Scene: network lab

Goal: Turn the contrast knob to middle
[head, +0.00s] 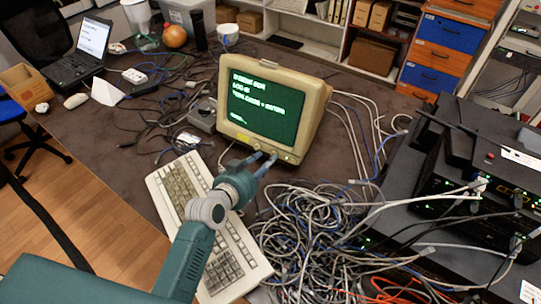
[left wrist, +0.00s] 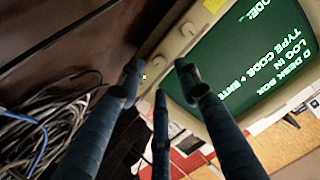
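The beige monitor (head: 318,100) stands on the table with green text lit on its dark green screen (head: 262,105). In the left wrist view its front bezel shows turned, with one small round knob (left wrist: 188,29) and another knob (left wrist: 160,62) along it. I cannot read labels that tell which is the contrast knob. My left gripper (head: 263,157) is at the bezel's lower right part. In the left wrist view its three fingers (left wrist: 158,75) are spread, with the second knob between or just beyond the tips; contact cannot be told. My right gripper is not in view.
A beige keyboard (head: 180,190) lies below my left arm. A large tangle of cables (head: 310,235) fills the table to the right. Black network equipment (head: 455,190) stands at the far right. A laptop (head: 85,50) sits at the back left.

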